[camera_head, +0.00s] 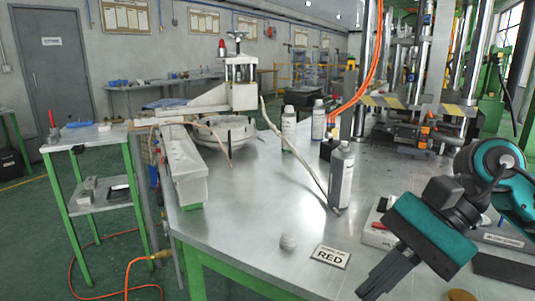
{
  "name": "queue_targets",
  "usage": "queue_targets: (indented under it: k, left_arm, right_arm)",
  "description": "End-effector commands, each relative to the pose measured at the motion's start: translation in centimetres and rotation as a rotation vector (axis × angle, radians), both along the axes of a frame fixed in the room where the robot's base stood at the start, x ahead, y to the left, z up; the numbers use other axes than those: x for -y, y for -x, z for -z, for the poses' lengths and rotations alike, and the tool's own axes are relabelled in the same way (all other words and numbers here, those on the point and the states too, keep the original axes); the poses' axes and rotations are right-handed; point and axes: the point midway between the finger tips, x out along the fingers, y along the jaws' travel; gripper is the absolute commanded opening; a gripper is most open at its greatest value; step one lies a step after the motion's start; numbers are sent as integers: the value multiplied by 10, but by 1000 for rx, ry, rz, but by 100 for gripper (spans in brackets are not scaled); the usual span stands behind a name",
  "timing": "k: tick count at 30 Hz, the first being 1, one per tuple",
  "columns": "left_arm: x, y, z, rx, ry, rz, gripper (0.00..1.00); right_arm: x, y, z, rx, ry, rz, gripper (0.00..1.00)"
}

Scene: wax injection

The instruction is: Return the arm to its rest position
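My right arm comes in from the right edge, with teal and black links. My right gripper (382,279) hangs over the front right of the metal worktable (240,245), pointing down and to the left. Its dark fingers lie close together and look shut, with nothing seen between them. It is to the right of the "RED" sign (330,257) and appears apart from it. My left gripper is not in view.
A press (410,120) stands behind. A clamp machine (238,88) is at the left. The table's front left is clear.

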Motion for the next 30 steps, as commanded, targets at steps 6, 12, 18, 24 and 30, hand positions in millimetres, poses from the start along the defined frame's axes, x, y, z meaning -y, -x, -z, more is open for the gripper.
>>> queue_targets:
  k: [6,12,18,24,30]
  left_arm:
    - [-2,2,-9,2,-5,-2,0]
    - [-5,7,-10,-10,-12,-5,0]
    - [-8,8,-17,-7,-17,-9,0]
    - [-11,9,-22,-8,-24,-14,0]
    - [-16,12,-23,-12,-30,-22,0]
  right_arm:
    - [-73,10,-26,-588,-513,231,0]
    - [-81,-26,-43,-1287,-926,518,0]
    - [-44,-77,11,-2071,-1281,825,0]
    - [7,-74,140,2303,1305,-899,0]
    - [31,-10,253,1754,988,-667,0]
